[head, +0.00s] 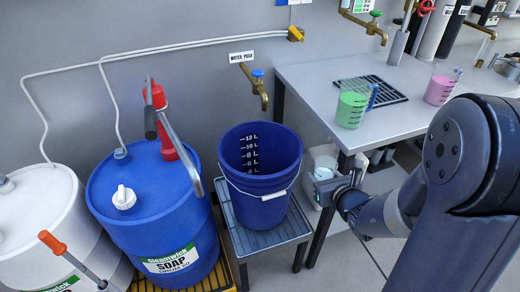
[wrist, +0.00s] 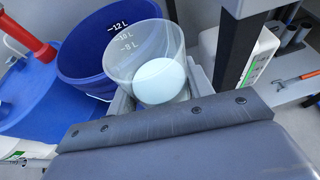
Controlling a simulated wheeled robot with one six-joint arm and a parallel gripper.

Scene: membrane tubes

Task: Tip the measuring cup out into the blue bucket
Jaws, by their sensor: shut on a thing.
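The blue bucket (head: 262,184) stands upright under the brass tap, with white litre marks inside. It also shows in the wrist view (wrist: 80,68), left of the cup. A clear measuring cup (head: 321,161) with pale, whitish liquid is held to the right of the bucket, apart from it in the head view. In the wrist view the cup (wrist: 120,72) overlaps the bucket's right side. My gripper (head: 328,186) is shut on the cup; the cup looks about upright. The fingertips are hidden in the wrist view.
The bucket rests on a grey stand (head: 247,236). A blue soap drum (head: 150,215) with a red pump (head: 160,115) stands to the left. The bench (head: 400,125) at right holds cups of green liquid (head: 352,105) and pink liquid (head: 438,88). A brass tap (head: 256,88) is above the bucket.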

